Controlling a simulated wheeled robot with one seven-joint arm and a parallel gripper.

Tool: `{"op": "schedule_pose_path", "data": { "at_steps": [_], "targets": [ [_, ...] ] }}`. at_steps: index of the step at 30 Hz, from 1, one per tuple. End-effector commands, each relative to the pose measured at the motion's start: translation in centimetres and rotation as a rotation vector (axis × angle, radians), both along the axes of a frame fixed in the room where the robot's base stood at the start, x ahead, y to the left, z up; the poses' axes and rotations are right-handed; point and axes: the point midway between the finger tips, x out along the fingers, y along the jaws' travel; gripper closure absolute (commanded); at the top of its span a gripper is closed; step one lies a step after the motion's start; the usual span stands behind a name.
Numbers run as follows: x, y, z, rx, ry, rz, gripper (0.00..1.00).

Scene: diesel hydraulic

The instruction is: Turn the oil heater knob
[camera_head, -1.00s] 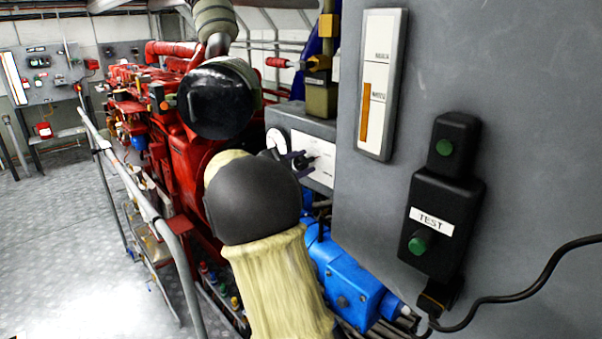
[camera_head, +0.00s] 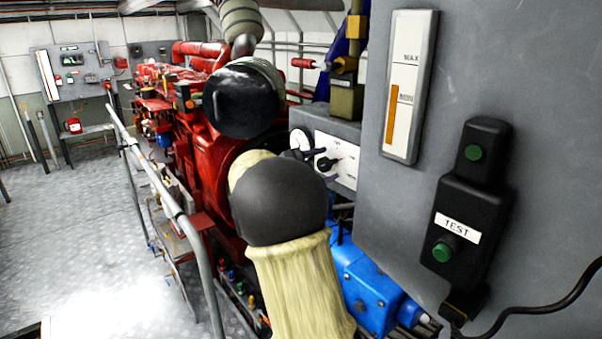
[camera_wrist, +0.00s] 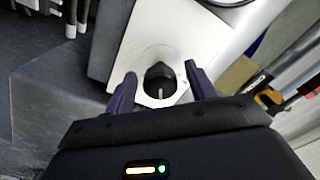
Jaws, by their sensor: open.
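The oil heater knob is a small black knob (camera_head: 326,164) on a white plate (camera_head: 345,156) on the front of a grey box beside the red engine. In the wrist view the knob (camera_wrist: 159,78) sits on the white plate between my two fingers, with a light mark on it. My gripper (camera_wrist: 160,88) is open, its dark purple fingers one on each side of the knob. Contact between fingers and knob cannot be made out. In the head view my arm hides most of my gripper (camera_head: 322,165); the finger ends show at the plate.
A round gauge (camera_head: 300,139) is left of the plate. A grey cabinet (camera_head: 470,60) stands close on the right, with a black TEST button box (camera_head: 462,225) and a level strip. A blue pump (camera_head: 365,285) lies below. A handrail (camera_head: 165,185) runs at left; floor beyond is clear.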

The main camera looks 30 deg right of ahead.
Motion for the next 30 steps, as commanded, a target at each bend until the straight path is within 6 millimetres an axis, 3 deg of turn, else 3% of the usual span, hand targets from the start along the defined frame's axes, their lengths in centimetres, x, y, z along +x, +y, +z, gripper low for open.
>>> {"op": "schedule_pose_path", "data": {
  "at_steps": [5, 24, 30],
  "targets": [
    [-0.2, 2.3, -0.2, 0.002, -0.001, 0.005, 0.44],
    [-2.0, 14.7, -0.2, 0.001, 0.000, 0.004, 0.44],
    [-2.3, 16.7, -0.1, 0.001, 0.000, 0.002, 0.44]
  ]
}}
